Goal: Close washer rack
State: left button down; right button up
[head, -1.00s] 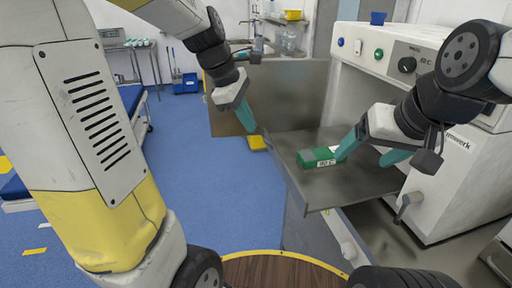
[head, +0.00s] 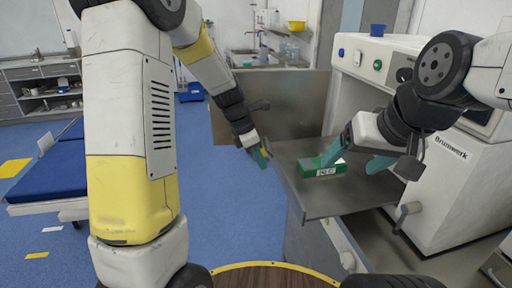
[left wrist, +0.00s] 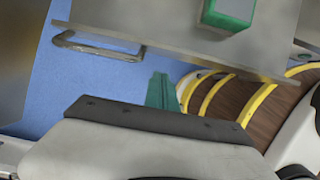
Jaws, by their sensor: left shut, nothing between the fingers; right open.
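The washer (head: 447,190) is a white machine on the right, marked Brumwerk. Its flat grey metal rack (head: 335,203) is out in front of it, with a green box (head: 322,173) lying on it. My left gripper (head: 259,158) is shut and empty, just off the rack's left edge. In the left wrist view its teal fingers (left wrist: 160,92) are together, below the rack's edge (left wrist: 170,38) in the picture. My right gripper (head: 352,162) is open over the rack; one finger overlaps the box, and I cannot tell if it touches.
An upright metal panel (head: 285,108) stands behind the rack. A metal bar handle (left wrist: 95,46) shows in the left wrist view. A blue-topped bed (head: 55,180) stands at left. Blue floor (head: 228,225) is clear between.

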aim_at(358, 155)
pick_arm(q)
jog(key=shift+w+d, duration=0.2)
jog(key=shift+d, duration=0.4)
jog(key=shift+w+d, duration=0.15)
jog(key=shift+d, duration=0.4)
jog(key=w+d, duration=0.3)
jog(key=d, duration=0.7)
jog(key=w+d, duration=0.3)
jog(key=d, duration=0.6)
jog(key=w+d, duration=0.3)
jog(key=d, duration=0.7)
jog(key=shift+w+d, duration=0.25)
jog(key=shift+d, duration=0.05)
jog(key=shift+w+d+r, duration=0.1)
jog(key=shift+w+d, duration=0.1)
jog(key=shift+d, duration=0.4)
